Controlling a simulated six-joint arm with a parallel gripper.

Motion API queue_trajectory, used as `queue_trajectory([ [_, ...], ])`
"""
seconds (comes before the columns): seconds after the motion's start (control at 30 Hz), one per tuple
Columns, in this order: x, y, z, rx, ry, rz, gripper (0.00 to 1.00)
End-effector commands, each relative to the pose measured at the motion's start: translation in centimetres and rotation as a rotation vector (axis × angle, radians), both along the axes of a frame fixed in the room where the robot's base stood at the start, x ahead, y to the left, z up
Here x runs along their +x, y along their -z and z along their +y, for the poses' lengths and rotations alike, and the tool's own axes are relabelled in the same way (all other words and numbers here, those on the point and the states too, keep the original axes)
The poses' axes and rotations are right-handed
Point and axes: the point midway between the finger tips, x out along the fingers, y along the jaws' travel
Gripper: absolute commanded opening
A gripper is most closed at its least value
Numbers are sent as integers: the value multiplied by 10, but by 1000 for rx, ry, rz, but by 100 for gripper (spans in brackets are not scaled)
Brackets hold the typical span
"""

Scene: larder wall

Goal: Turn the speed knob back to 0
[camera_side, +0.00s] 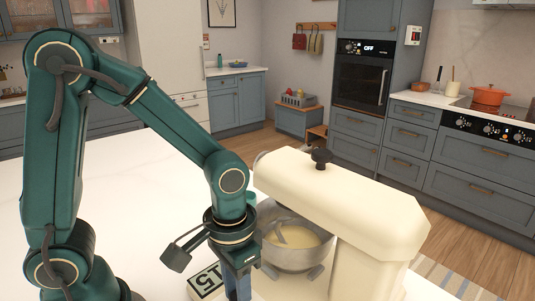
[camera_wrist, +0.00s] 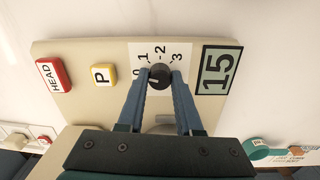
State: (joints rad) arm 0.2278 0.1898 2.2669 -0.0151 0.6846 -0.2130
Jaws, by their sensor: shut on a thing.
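The speed knob (camera_wrist: 159,75) is small, round and black, in the wrist view. It sits on a white dial plate (camera_wrist: 151,49) marked 0, 1, 2, 3. My gripper (camera_wrist: 160,77) has its two blue fingers shut on the knob, one on each side. A pale mark shows on the knob, but I cannot tell which number it points to. In the side view my gripper (camera_side: 238,285) reaches down at the front of the cream mixer (camera_side: 340,200); the knob is hidden there.
On the panel are a red HEAD button (camera_wrist: 54,76), a yellow P button (camera_wrist: 102,75) and a display (camera_wrist: 217,70) reading 15. A steel bowl (camera_side: 297,258) with pale batter stands under the mixer head, close to my gripper. White counter lies clear to the left.

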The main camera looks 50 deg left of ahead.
Motion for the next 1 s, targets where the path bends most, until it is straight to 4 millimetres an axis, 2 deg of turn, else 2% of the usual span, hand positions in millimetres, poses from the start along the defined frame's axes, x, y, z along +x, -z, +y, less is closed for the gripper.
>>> queue_trajectory([
  [0.4, 2, -1, -1, -4, -221, -9, 0],
  [1.0, 3, -1, 0, -3, -263, -11, 0],
])
